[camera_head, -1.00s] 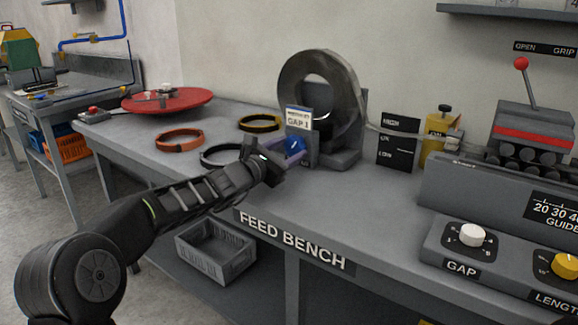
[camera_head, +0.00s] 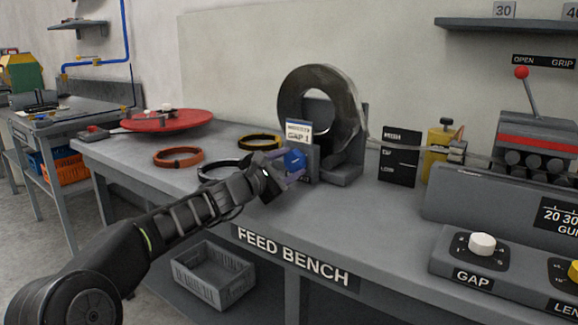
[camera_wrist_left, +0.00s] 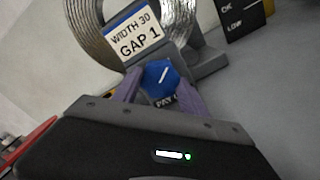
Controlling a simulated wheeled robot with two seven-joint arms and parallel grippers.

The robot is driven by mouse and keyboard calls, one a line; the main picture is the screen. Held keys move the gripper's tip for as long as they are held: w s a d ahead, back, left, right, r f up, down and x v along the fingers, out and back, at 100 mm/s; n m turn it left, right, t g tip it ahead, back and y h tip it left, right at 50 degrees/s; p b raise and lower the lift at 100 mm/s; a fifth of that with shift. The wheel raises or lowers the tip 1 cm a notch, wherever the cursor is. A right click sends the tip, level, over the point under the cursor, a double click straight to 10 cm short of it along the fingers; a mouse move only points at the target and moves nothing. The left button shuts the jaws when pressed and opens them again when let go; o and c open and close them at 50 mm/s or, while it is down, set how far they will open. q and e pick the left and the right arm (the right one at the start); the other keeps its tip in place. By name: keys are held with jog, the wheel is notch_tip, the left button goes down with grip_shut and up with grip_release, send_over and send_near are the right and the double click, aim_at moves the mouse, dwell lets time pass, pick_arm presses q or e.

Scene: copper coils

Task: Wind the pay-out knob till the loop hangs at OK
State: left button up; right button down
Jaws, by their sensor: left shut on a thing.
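The blue pay-out knob (camera_head: 294,160) sits on a small grey post in front of the coil (camera_head: 322,92). My left gripper (camera_head: 293,168) is shut on the knob; in the left wrist view the purple fingers (camera_wrist_left: 160,92) lie on both sides of the blue knob (camera_wrist_left: 162,76), whose white mark is tilted. The strip (camera_head: 372,139) runs from the coil toward the rollers on the right. The dark HIGH / OK / LOW board (camera_head: 398,158) stands behind it. The loop's sag is too small to read clearly. My right gripper is not in view.
A WIDTH 30, GAP 1 card (camera_head: 299,132) stands above the knob. Several rings, including an orange one (camera_head: 179,157), lie left of the coil, near a red turntable (camera_head: 166,121). A yellow bottle (camera_head: 438,143) stands behind. GAP knob (camera_head: 482,243) is at right. Bench front is clear.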

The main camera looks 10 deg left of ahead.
pick_arm(q)
jog(key=o, duration=1.4)
jog(key=shift+s, duration=0.1)
jog(key=shift+s+a, duration=0.2)
jog(key=shift+s, duration=0.1)
jog(key=b+v, duration=0.1)
jog(key=v, duration=0.6)
jog(key=shift+d, duration=0.1)
